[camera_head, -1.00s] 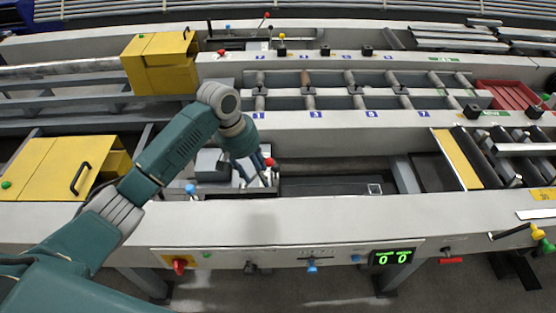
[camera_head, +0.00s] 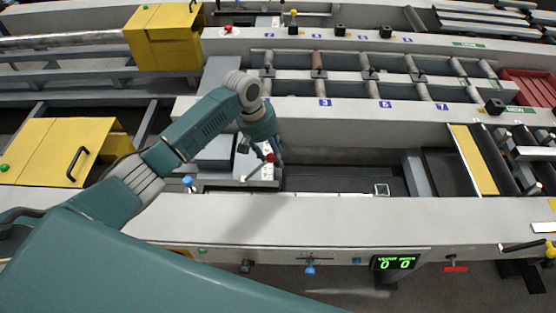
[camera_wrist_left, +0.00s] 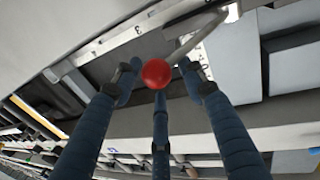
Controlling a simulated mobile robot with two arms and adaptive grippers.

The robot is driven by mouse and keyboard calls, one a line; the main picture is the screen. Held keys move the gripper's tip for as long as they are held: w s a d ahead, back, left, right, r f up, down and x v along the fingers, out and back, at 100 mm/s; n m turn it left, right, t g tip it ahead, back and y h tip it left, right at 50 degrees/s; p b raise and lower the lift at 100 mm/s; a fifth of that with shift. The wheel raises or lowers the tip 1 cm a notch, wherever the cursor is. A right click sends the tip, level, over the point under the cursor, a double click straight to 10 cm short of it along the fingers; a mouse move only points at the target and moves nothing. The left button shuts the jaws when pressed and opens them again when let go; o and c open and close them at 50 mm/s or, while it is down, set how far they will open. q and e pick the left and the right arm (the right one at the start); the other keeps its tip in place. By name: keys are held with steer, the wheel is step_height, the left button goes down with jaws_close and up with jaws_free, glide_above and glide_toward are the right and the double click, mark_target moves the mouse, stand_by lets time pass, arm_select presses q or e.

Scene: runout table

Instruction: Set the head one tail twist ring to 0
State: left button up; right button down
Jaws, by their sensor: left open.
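A red ball knob (camera_head: 269,157) tops a thin lever over a pale scale plate (camera_head: 262,173) on the near rail. The knob (camera_wrist_left: 156,73) shows large in the left wrist view, with a plate marked with small numbers (camera_wrist_left: 205,65) behind its rod. My left gripper (camera_wrist_left: 158,80) is open, its three dark fingers around the knob with visible gaps at the sides. In the head view my left gripper (camera_head: 272,148) points down at the knob and partly covers it. I cannot tell which part is the tail twist ring. My right gripper is not in view.
A blue knob (camera_head: 188,182) stands left of the lever. Yellow covers (camera_head: 60,150) lie at left. A dark recess (camera_head: 335,180) runs right of the lever.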

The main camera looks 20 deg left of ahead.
arm_select(q)
steer(key=x, duration=0.4)
steer(key=shift+w+f, duration=0.1)
steer(key=shift+w, duration=0.1)
steer(key=shift+d+f, duration=0.1)
steer(key=shift+f, duration=0.35)
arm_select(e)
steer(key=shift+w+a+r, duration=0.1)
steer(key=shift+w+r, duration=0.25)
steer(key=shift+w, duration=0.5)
arm_select(q)
jaws_close()
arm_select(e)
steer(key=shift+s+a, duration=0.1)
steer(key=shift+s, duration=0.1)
